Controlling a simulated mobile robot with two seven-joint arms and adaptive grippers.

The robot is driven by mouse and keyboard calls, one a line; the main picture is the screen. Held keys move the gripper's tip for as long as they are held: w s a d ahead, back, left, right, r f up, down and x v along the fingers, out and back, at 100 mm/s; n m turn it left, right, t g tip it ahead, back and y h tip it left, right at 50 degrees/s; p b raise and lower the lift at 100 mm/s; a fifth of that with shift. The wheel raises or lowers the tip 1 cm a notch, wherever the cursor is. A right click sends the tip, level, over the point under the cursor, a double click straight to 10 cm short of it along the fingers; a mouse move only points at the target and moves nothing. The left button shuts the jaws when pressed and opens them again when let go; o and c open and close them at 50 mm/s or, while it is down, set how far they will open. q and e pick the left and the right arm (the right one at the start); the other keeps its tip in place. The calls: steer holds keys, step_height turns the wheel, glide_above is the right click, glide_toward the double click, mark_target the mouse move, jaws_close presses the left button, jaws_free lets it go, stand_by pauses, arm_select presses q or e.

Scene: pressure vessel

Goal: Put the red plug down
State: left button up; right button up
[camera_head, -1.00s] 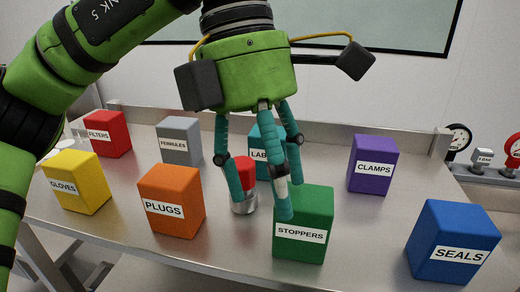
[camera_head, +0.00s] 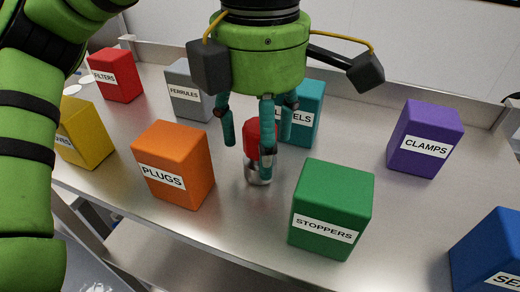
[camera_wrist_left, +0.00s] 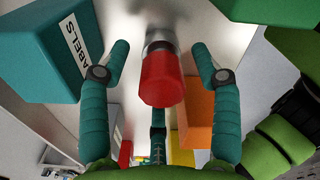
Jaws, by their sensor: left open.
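The red plug (camera_head: 251,139), a red cap on a shiny metal base, stands upright on the steel table among the boxes. My left gripper (camera_head: 250,148) points down around the plug's upper part, with its teal fingers spread open. One finger partly covers the plug in the head view. In the left wrist view, the plug (camera_wrist_left: 162,80) sits between the open fingers (camera_wrist_left: 160,70), with visible gaps on both sides. Its metal base is toward the table surface. My right gripper is not in view.
The orange PLUGS box (camera_head: 175,165) stands left of the plug, and the green STOPPERS box (camera_head: 331,207) at front right. The teal LABELS box (camera_head: 307,112) is close behind. The purple CLAMPS box (camera_head: 425,138) is farther right, with bare table (camera_head: 400,215) in front.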

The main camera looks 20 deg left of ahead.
arm_select(q)
steer(key=shift+s, duration=0.1)
steer(key=shift+c, duration=0.8)
steer(key=shift+f, duration=0.1)
jaws_close()
steer(key=shift+r, duration=0.2)
